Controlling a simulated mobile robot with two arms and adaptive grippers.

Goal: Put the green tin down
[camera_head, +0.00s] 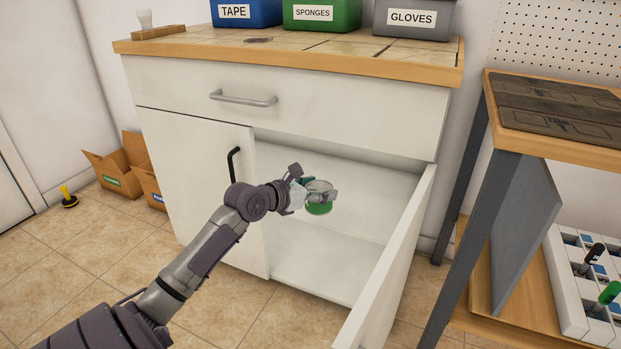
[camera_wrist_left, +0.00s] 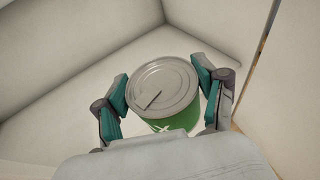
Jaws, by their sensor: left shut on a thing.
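The green tin (camera_head: 319,209) has a grey metal lid and is at the opening of the white cabinet, in front of its inside. My left gripper (camera_head: 318,194) is shut on it. In the left wrist view the tin (camera_wrist_left: 165,95) sits between the two teal finger pads of the gripper (camera_wrist_left: 164,100), lid facing the camera. The tin looks upright in the head view. Whether its base touches the cabinet floor (camera_head: 325,270) cannot be told. My right gripper is not in view.
The cabinet's right door (camera_head: 390,270) stands open; the left door (camera_head: 195,190) is shut. The cabinet inside looks empty around the tin. Labelled bins for tape (camera_head: 246,12), sponges (camera_head: 320,14) and gloves (camera_head: 412,18) stand on top. A workbench (camera_head: 550,148) is at the right.

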